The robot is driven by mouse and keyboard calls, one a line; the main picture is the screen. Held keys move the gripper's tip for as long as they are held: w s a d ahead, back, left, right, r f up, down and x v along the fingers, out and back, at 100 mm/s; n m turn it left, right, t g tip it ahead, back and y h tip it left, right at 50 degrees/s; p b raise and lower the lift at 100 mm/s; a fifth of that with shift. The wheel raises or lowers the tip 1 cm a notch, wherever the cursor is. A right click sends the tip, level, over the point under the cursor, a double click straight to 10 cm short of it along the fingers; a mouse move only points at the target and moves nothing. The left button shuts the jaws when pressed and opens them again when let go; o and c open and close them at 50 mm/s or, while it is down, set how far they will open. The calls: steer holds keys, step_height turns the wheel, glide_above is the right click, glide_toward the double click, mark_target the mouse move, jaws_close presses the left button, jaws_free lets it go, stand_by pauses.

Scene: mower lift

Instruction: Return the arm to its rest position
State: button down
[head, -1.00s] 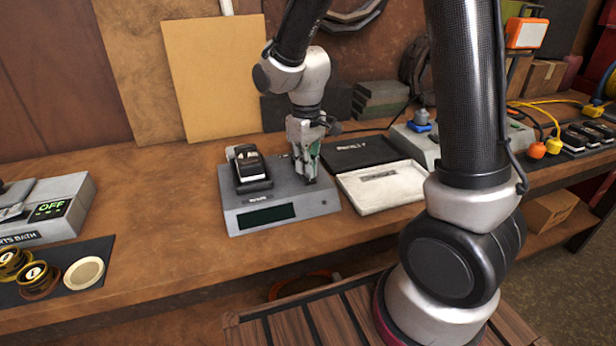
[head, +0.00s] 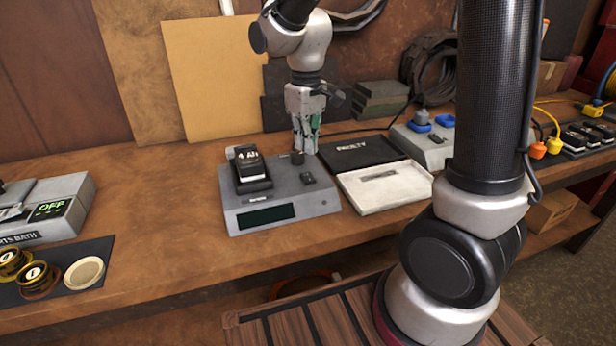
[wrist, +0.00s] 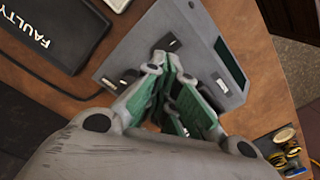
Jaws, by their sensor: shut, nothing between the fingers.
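My gripper (head: 305,150) points down, shut and empty, above the back right part of a grey tester box. In the wrist view my gripper (wrist: 170,68) shows its green-lined fingers together over the box. The grey tester box (head: 285,212) has a dark blank display on its front. A black battery (head: 249,168) labelled "4 Ah" stands in the left slot on its top. A small dark switch (head: 308,179) sits on the top right, apart from the fingers. My forearm rises out of the top of the head view.
A grey charger-like unit (head: 428,143) with blue knobs stands behind. A parts bath (head: 50,210) showing "OFF" is at the left. The bench between bath and box is clear.

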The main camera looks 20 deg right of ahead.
stand_by(0.3)
steer(key=s, duration=0.1)
steer(key=s+d, duration=0.1)
steer(key=s, duration=0.1)
steer(key=shift+d+f+m+g, duration=0.15)
steer(key=shift+f+m+g, duration=0.1)
steer(key=shift+m+g, duration=0.15)
steer(key=s+d+r+m+t, duration=0.5)
steer(key=s+d+r, duration=0.6)
steer(key=s, duration=0.5)
steer(key=shift+d+r, duration=0.4)
steer(key=shift+d, duration=0.9)
